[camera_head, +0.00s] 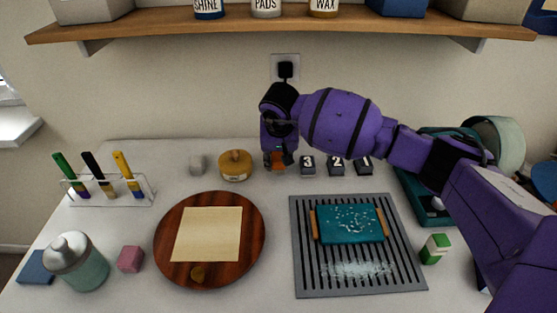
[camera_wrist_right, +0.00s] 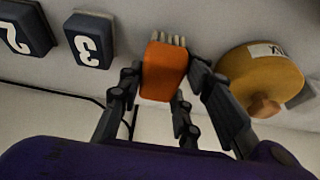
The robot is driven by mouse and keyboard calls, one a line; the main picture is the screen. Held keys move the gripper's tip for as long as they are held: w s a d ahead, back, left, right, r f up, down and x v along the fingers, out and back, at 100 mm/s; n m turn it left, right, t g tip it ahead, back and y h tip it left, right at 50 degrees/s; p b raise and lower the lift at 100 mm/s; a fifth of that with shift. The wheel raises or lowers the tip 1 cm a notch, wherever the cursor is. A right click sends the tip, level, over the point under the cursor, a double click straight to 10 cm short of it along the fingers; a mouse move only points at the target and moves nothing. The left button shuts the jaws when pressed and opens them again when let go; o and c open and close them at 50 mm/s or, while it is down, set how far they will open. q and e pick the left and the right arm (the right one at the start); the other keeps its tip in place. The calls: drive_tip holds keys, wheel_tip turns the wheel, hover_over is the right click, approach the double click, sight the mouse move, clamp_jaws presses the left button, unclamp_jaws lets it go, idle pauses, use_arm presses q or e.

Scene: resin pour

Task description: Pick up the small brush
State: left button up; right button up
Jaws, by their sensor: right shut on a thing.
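The small brush is an orange block with pale bristles. In the right wrist view the brush (camera_wrist_right: 163,72) sits between the fingers of my right gripper (camera_wrist_right: 165,82), which is shut on it. In the head view only a bit of the orange brush (camera_head: 277,162) shows below my right gripper (camera_head: 279,155), near the back of the table by the wall. The fingers and wrist cover most of it there. Whether the brush touches the table or is raised slightly is hard to tell. My left gripper is not in view.
Dark numbered blocks (camera_head: 336,166) stand right of the brush, a round yellow container (camera_head: 235,165) left. In front are a round wooden board (camera_head: 172,250) with a paper sheet and a grey slatted rack (camera_head: 305,270) holding a teal block (camera_head: 350,225). A shelf (camera_head: 200,22) hangs above.

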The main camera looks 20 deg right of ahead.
drive_tip(key=s+r, duration=1.1)
drive_tip(key=s, duration=0.3)
drive_tip(key=shift+a+r+b, duration=0.2)
drive_tip(key=shift+a+b, duration=0.1)
drive_tip(key=shift+a, duration=0.1)
drive_tip(key=o, duration=0.4)
drive_tip(key=shift+c, duration=1.3)
drive_tip(key=shift+s+f, duration=0.1)
